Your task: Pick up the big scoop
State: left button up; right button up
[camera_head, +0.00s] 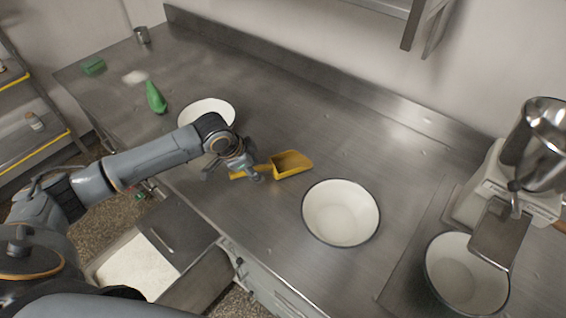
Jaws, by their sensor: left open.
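A yellow scoop (290,164) lies on the steel counter, its open pan to the right and its handle (238,175) to the left. My left gripper (250,176) is open and sits over the handle end of the scoop, hiding part of it. Whether the fingers touch the handle cannot be told. My right gripper is not in view.
A white bowl (341,213) stands right of the scoop, and another bowl (207,110) stands behind my left arm. A mill (515,180) with a bowl (467,276) is at the right. Free counter (330,120) lies behind the scoop.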

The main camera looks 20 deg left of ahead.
pick_arm(q)
jog(key=shift+x, duration=1)
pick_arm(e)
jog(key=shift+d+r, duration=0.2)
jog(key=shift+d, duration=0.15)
pick_arm(q)
jog(key=shift+c, duration=0.4)
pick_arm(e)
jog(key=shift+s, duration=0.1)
pick_arm(q)
grip_shut()
jog(key=shift+r, duration=0.1)
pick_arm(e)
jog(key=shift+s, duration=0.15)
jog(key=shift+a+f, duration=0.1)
